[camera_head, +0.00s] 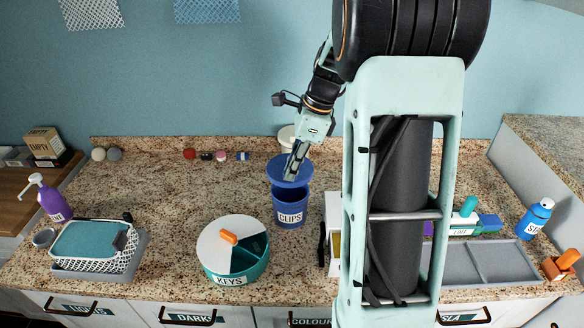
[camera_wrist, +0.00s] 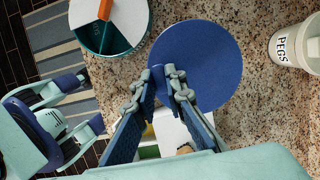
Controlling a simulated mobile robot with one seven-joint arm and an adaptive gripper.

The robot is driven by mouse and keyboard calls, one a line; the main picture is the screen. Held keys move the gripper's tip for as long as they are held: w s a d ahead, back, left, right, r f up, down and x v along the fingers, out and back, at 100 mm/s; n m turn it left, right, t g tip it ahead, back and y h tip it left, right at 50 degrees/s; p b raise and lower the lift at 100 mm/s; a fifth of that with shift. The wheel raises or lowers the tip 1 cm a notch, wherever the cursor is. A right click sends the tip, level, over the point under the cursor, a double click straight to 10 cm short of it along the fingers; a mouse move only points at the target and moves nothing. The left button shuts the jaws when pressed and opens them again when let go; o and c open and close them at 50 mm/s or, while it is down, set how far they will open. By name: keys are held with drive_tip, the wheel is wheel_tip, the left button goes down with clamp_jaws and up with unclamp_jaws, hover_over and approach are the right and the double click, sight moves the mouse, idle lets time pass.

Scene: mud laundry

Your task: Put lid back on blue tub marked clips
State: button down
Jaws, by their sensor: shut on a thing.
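The blue tub marked CLIPS (camera_head: 290,214) stands upright on the granite counter, near the middle in the head view. Its round blue lid (camera_head: 276,169) is just above the tub's rim, and the lid's near edge hides much of the opening. My gripper (camera_head: 292,174) points down and is shut on the lid. In the wrist view the lid (camera_wrist: 205,65) shows as a flat blue disc at the fingertips (camera_wrist: 165,72) and hides the tub below. I cannot tell whether the lid touches the rim.
A round teal KEYS tub (camera_head: 232,262) with a white lid stands front left. A white PEGS tub (camera_wrist: 293,50) is close behind the lid. A teal-topped basket (camera_head: 92,250) is far left, a grey divided tray (camera_head: 490,262) right.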

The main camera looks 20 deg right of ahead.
wheel_tip(320, 180, down, 6)
drive_tip(key=b, duration=0.3)
drive_tip(key=shift+b, duration=0.35)
drive_tip(key=shift+f+p, duration=0.1)
drive_tip(key=shift+p, duration=0.55)
idle(2.2)
drive_tip(key=c, duration=1.4)
unclamp_jaws()
drive_tip(key=shift+r+p, duration=1.15)
drive_tip(key=shift+r, duration=2.35)
